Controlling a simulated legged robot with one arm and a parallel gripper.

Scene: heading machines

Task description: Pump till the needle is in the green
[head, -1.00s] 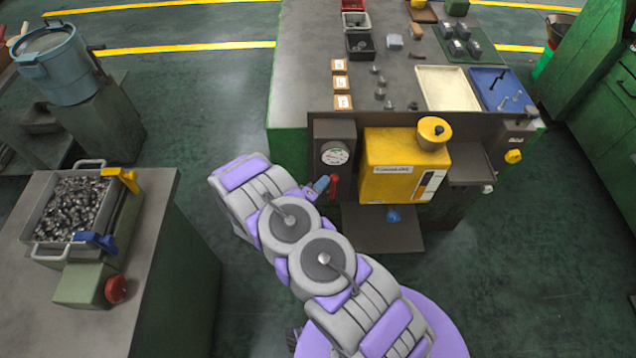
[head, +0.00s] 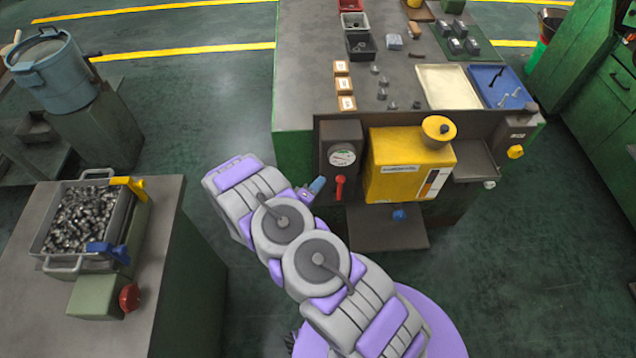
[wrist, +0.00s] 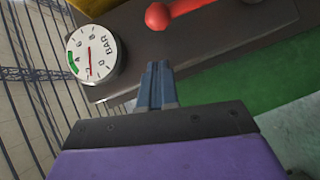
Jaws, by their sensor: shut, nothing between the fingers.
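The pressure gauge (head: 342,157) is a white dial on the dark panel at the left of the yellow machine. In the wrist view the gauge (wrist: 92,54) has a red needle pointing close to the 2, beside the green band and seemingly just outside it. The red pump lever (head: 340,187) hangs below the gauge; its round red end (wrist: 157,16) shows at the top of the wrist view. My gripper (head: 318,186) is shut and empty, left of the lever and apart from it. Its closed fingers (wrist: 156,84) show in the wrist view.
The yellow machine (head: 390,170) stands right of the panel, with a low shelf (head: 385,236) below. The bench (head: 300,60) holds bins and trays. A left table (head: 165,215) carries a bin of metal parts. Green floor is open between them.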

